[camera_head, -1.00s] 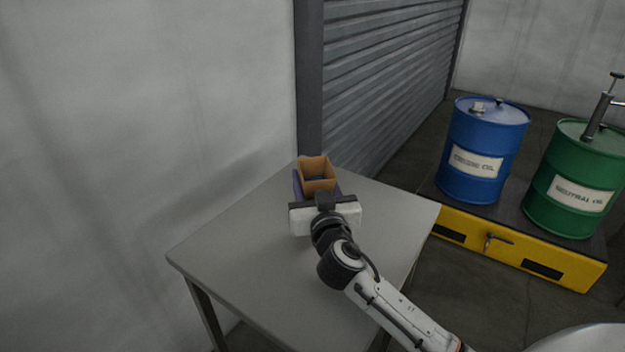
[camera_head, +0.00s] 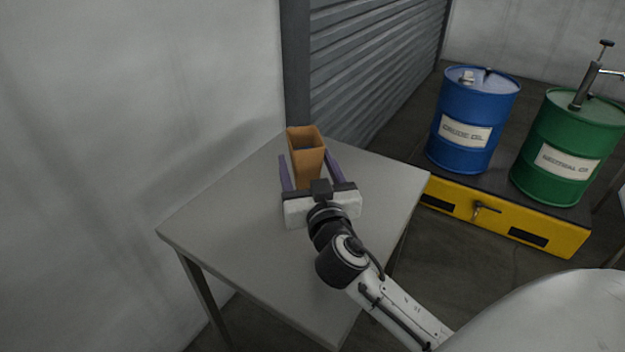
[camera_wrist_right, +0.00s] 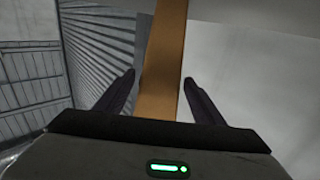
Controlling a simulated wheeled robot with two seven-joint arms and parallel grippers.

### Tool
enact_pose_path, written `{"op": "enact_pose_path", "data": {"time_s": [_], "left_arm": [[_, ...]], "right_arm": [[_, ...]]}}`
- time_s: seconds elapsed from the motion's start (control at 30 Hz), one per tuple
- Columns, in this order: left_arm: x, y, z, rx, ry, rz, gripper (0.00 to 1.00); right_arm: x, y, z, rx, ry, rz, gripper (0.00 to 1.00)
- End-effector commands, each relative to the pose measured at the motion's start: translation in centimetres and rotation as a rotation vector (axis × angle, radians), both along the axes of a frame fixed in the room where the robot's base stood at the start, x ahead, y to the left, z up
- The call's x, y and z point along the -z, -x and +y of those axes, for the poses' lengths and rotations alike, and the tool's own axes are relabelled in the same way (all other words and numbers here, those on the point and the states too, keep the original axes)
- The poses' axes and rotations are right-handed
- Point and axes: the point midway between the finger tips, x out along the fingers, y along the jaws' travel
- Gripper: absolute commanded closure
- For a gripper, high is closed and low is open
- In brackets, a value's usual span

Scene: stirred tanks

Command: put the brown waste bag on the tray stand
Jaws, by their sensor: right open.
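The brown waste bag (camera_head: 309,167) stands upright with its top open on a grey table (camera_head: 225,230), which may be the tray stand. Its base is partly hidden by my right gripper. My right gripper (camera_head: 307,158) is open, with one dark purple finger on each side of the bag and its palm on the near side. In the right wrist view the bag (camera_wrist_right: 163,60) shows as a narrow brown strip between the spread fingers (camera_wrist_right: 159,78), with a gap on both sides. My left gripper is not in view.
A pale wall is close behind the table on the left, with a grey shutter (camera_head: 370,70) behind it. A blue drum (camera_head: 472,115) and a green drum (camera_head: 565,150) stand on a yellow-sided platform (camera_head: 500,225) at right. The tabletop around the bag is clear.

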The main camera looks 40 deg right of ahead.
Motion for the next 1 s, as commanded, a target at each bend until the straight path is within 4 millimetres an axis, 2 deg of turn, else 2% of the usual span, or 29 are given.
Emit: {"op": "enact_pose_path", "data": {"time_s": [0.03,0.13,0.33,0.5,1.0], "left_arm": [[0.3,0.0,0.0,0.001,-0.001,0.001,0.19],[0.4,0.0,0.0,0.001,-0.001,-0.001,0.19],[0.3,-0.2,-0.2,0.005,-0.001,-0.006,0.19],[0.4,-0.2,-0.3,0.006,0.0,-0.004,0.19],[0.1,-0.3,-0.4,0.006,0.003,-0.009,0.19]], "right_arm": [[0.3,1.2,0.5,0.0,-0.004,0.003,0.37],[0.2,3.0,1.2,0.001,-0.004,0.002,0.37],[0.1,5.3,2.2,0.001,-0.002,-0.001,0.37],[-0.1,5.8,2.3,0.001,0.001,-0.001,0.37],[-0.2,5.8,2.3,0.001,0.0,-0.001,0.37]]}}
